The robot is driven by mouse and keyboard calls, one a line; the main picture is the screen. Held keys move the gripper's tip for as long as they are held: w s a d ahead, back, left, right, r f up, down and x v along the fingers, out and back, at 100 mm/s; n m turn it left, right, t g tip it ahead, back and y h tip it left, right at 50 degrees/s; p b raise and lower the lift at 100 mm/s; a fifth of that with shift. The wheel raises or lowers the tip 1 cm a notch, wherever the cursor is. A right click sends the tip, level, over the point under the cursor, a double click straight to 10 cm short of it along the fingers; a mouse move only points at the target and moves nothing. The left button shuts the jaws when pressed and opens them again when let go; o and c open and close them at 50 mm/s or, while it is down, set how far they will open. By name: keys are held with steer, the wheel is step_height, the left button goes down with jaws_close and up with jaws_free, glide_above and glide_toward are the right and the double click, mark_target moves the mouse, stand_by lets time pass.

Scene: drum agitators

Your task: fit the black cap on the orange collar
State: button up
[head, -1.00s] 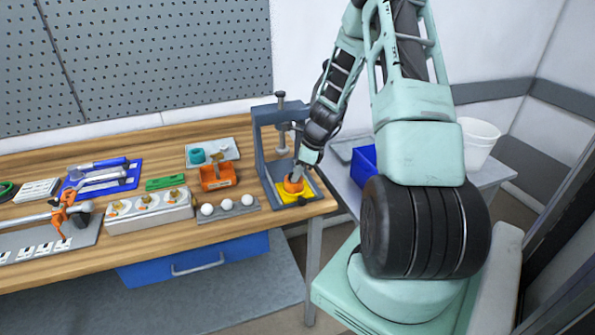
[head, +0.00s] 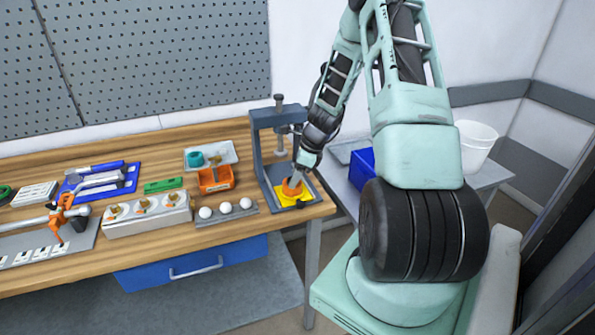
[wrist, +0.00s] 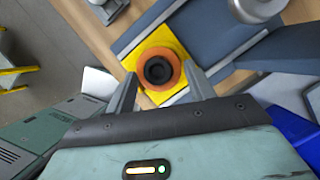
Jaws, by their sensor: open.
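The orange collar (wrist: 174,82) sits on a yellow block in the wrist view, with a round black piece (wrist: 158,70) inside its ring. This looks like the black cap, but whether it is fully seated I cannot tell. In the head view the collar (head: 290,189) stands at the bench's right end, partly behind my gripper (head: 296,179). My gripper also shows in the wrist view (wrist: 160,72), open, with one finger on each side of the collar. Whether the fingers touch it is unclear.
The yellow block (head: 283,202) lies on the base of a grey press (head: 258,150), whose frame and screw rise close behind my gripper. White balls on a grey strip (head: 244,209) and an orange box (head: 215,181) stand to the left. A blue bin (head: 362,170) is at right.

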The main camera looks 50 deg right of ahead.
steer(key=b+v, duration=0.2)
steer(key=v, duration=1.5)
steer(key=shift+d+r, duration=0.15)
steer(key=shift+r, duration=0.05)
steer(key=shift+s, duration=0.1)
steer(key=w+a+n+g+b, duration=0.1)
steer(key=w+a+n+g, duration=0.15)
steer(key=a+n, duration=2.2)
steer(key=s+a+n, duration=0.6)
steer(key=s+a, duration=0.3)
steer(key=a, duration=0.3)
steer(key=s+a+f+n+g+h+b, duration=0.1)
steer(key=s+a+n, duration=0.6)
steer(key=s+a, duration=0.2)
steer(key=a, duration=0.2)
steer(key=shift+s+a+f+h, duration=0.3)
steer(key=shift+s+a, duration=0.05)
steer(key=shift+a, duration=0.05)
